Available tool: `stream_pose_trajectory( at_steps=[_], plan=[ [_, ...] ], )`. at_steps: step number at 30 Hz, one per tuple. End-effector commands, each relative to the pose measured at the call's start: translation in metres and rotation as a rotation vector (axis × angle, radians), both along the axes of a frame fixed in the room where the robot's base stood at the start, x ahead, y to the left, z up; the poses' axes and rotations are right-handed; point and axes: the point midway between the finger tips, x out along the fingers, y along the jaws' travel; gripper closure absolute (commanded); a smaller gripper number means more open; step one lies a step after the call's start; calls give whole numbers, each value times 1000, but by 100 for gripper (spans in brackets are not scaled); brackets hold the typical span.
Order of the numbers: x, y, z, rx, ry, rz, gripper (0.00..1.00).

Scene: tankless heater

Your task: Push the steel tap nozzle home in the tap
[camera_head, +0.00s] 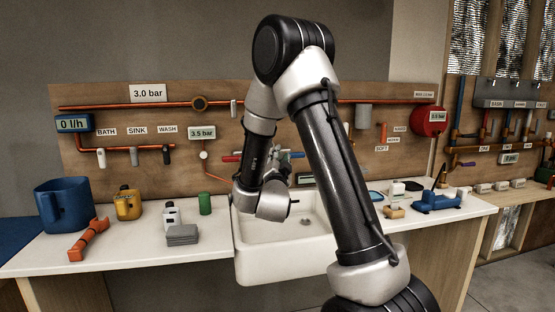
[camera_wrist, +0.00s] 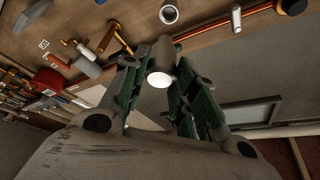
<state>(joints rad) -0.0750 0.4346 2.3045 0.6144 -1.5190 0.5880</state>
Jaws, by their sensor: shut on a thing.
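My gripper (camera_wrist: 158,84) is shut on a short grey cylinder, which I take to be the steel tap nozzle (camera_wrist: 160,64); its near end is bright white. It sits between the green-padded fingers in the wrist view. In the head view my gripper (camera_head: 278,156) is small and partly covered by my arm, over the back of the sink. The tap's red handle (camera_head: 231,158) and blue handle (camera_head: 297,155) show on either side there. The tap body is mostly hidden, and I cannot tell how far the nozzle sits in it.
The white sink (camera_head: 250,247) lies below my gripper. Copper pipe (camera_head: 150,106) runs across the wooden board, with a red tank (camera_head: 428,121) at right.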

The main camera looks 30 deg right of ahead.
Motion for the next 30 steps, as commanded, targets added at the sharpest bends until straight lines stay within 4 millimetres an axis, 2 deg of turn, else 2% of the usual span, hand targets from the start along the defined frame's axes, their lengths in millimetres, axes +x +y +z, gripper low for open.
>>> stream_pose_trajectory(
  at_steps=[5,21,30],
  plan=[
    [6,-2,0,0,-1,-1,100],
    [58,-17,0,0,-1,-1,100],
    [69,-20,0,-1,-1,0,100]
  ],
)
